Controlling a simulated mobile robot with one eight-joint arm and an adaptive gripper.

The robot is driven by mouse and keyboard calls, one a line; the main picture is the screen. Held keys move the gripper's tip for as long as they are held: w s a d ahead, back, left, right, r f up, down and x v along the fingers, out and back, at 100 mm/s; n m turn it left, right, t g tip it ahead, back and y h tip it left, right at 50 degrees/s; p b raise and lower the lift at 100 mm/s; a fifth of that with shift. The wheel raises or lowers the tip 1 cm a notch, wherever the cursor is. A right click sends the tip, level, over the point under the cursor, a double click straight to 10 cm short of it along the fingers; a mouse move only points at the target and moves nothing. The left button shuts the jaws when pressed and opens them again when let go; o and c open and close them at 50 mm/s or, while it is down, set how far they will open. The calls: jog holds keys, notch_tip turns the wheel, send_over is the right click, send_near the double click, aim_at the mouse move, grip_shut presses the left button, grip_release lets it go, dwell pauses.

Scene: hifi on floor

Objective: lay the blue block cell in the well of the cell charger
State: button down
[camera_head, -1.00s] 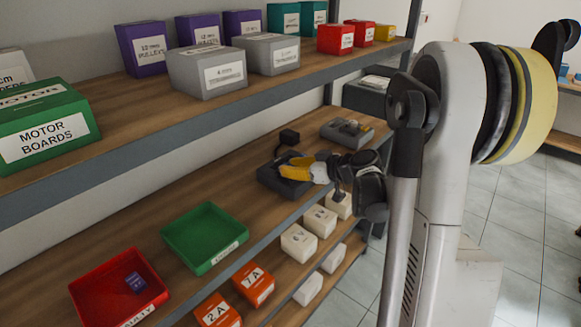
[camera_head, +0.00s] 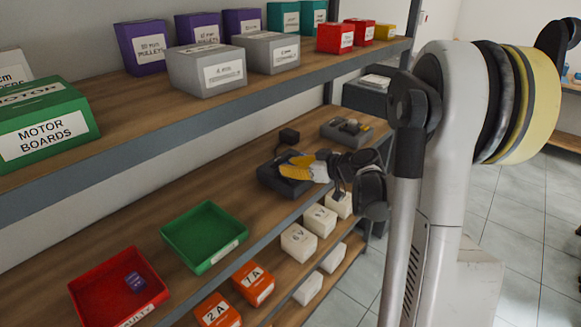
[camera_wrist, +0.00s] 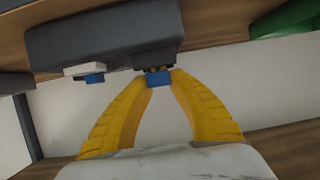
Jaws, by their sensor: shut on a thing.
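The dark grey cell charger (camera_head: 268,180) sits on the middle shelf near its front edge. It fills the upper part of the wrist view (camera_wrist: 60,45). My gripper (camera_wrist: 160,76) has its yellow fingers shut on the blue block cell (camera_wrist: 159,80), which shows as a small blue face between the fingertips, right at the charger's edge. In the head view my gripper (camera_head: 297,166) is over the charger and hides part of it. The cell is not visible there. I cannot tell whether the cell touches the charger or how deep the well is.
A small white and blue item (camera_wrist: 90,74) shows beside the charger. A grey tray with small items (camera_head: 350,134) and a black block (camera_head: 289,137) stand behind. A green bin (camera_head: 204,236) and a red bin (camera_head: 118,287) are nearer. The upper shelf (camera_head: 220,104) overhangs.

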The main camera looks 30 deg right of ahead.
jog(key=shift+f+b, duration=0.45)
dwell(1.1)
dwell(0.3)
jog(key=c, duration=1.2)
grip_release()
jog(key=shift+r+p, duration=2.6)
jog(key=shift+r, duration=0.95)
